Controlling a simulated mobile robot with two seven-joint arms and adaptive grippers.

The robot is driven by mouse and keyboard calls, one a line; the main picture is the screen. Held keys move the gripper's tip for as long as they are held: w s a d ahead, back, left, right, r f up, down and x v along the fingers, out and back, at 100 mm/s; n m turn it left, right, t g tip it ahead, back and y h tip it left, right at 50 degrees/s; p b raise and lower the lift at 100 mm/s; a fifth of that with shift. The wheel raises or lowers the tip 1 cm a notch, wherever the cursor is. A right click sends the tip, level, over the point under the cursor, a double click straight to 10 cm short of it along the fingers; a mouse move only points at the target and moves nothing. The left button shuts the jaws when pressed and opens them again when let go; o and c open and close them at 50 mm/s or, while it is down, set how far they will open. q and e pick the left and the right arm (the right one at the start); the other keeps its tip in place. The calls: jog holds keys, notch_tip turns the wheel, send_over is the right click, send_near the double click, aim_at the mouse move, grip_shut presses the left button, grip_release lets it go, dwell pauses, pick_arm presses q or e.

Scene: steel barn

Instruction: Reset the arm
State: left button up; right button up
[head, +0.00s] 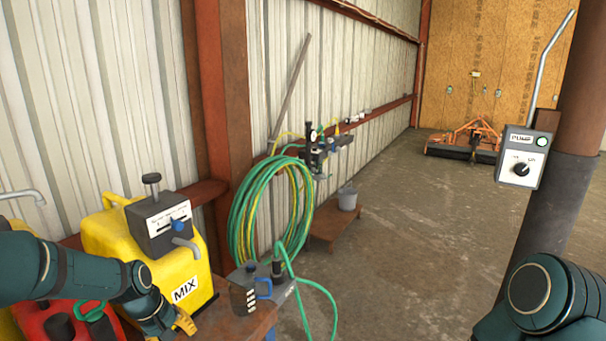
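My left arm (70,275) comes in from the left, in front of a yellow tank labelled MIX (188,284) and above a red can (52,322). At its end my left gripper (172,325) shows only in part, as dark and yellowish pieces low in the picture beside the tank. Its fingertips are too small and cut off to tell whether they are open or shut. My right arm (545,298) shows as a dark teal rounded link at the lower right. My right gripper is out of view.
A grey unit with a blue handle (243,292) stands on a wooden bench (240,326). A coiled green hose (262,210) hangs on the wall. A bucket (347,198) sits on a low stand. A PUMP switch box (524,158) is on a post.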

pick_arm(q)
jog(key=s+d+f+m+b, duration=0.1)
jog(key=s+d+f+m, duration=0.15)
jog(key=d+f, duration=0.4)
jog(key=s+d+f+m+b, duration=0.1)
jog(key=s+d+f, duration=0.2)
jog(key=d+f, duration=0.35)
jog(key=s+d+f+m+h+b, duration=0.1)
jog(key=s+d+f+m+b, duration=0.1)
jog(key=s+d+f, duration=0.6)
jog(key=s+f, duration=0.3)
jog(key=shift+s+f, duration=0.25)
jog(key=shift+m, duration=0.25)
